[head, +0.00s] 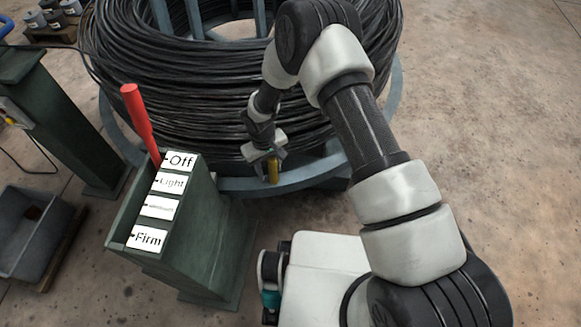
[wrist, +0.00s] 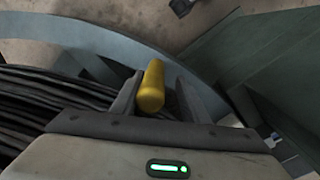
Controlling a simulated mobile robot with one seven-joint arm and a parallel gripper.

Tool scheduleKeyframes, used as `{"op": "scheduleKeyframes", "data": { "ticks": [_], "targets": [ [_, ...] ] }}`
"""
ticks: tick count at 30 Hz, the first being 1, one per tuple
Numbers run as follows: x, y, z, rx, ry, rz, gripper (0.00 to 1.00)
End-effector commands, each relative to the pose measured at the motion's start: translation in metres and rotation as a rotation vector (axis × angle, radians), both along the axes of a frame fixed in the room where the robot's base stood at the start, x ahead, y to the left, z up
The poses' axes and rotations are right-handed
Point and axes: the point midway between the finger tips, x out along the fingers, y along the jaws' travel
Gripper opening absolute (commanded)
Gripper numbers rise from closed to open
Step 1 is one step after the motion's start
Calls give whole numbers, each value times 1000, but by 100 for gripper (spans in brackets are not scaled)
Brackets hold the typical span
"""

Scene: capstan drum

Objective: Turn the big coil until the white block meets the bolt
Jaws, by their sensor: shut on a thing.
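The big coil (head: 200,95) of black cable sits on a blue-grey drum with a flat rim ring (head: 290,182). My gripper (head: 270,160) is at the near side of the ring. It is shut on a yellow upright peg (head: 273,174) at the rim. In the wrist view the yellow peg (wrist: 152,88) stands between the two dark fingers, with coil strands (wrist: 45,100) to the left. I cannot make out the white block or the bolt in either view.
A green lever post (head: 190,230) stands close left of my gripper, labelled Off, Light and Firm, with one label unclear. Its red lever (head: 137,118) is by Off. A green pedestal (head: 65,120) and grey bin (head: 35,232) stand left. Floor at right is clear.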

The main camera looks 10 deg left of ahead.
Motion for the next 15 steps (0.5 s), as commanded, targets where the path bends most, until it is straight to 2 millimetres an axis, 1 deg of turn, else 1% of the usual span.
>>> {"op": "scheduleKeyframes", "data": {
  "ticks": [1,3,6,14,15],
  "targets": [
    [-17,40,-2,45,8,13,0],
    [-20,48,0,46,7,-1,0],
    [-23,52,1,44,10,-11,0],
    [-26,50,2,36,17,-11,0],
    [-26,50,2,36,17,-11,26]
  ]
}}
